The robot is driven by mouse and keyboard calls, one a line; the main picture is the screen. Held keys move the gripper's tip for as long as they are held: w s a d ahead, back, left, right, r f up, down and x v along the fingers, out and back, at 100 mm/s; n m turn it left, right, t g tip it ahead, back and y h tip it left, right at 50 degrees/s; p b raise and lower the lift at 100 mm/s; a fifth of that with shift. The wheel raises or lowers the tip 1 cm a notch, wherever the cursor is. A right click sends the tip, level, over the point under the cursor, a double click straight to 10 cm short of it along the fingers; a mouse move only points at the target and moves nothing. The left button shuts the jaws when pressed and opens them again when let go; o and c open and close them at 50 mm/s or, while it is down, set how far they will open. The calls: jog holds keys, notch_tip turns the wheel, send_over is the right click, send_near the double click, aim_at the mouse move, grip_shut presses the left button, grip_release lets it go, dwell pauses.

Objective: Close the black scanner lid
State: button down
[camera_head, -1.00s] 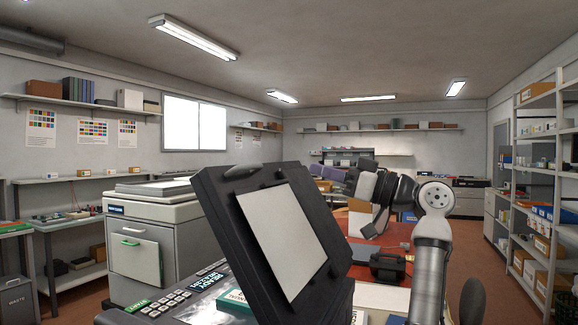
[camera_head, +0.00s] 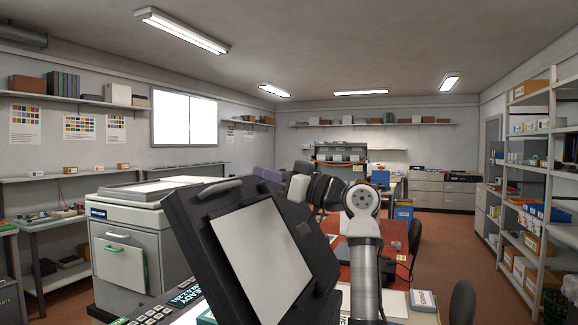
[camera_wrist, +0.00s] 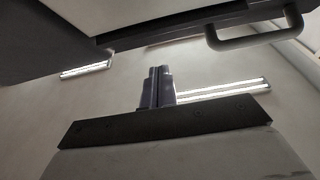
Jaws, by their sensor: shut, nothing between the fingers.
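The black scanner lid (camera_head: 262,251) stands open and tilted, with its white inner pad facing me. Its handle (camera_head: 221,187) is on the top edge. In the wrist view, the lid's dark edge (camera_wrist: 150,37) and handle (camera_wrist: 252,38) show at the top. My gripper (camera_head: 266,174) is behind the lid's top edge, right of the handle in the head view. In the wrist view, the gripper fingers (camera_wrist: 157,72) are together and empty, apart from the handle. The lid hides much of the scanner body below it.
The scanner's key panel (camera_head: 165,308) shows at lower left. A grey copier (camera_head: 125,250) stands behind it at left. A red-topped table (camera_head: 345,227) with small items lies beyond my arm. Shelving (camera_head: 530,180) stands at right, with open floor before it.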

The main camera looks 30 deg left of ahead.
jog(key=shift+w+a+f+p, duration=0.1)
jog(key=shift+a+f+p, duration=0.1)
jog(key=shift+a+f, duration=0.3)
jog(key=shift+a+f+p, duration=0.2)
jog(key=shift+a+f, duration=0.05)
jog(key=shift+a, duration=0.3)
jog(key=shift+a+f, duration=0.1)
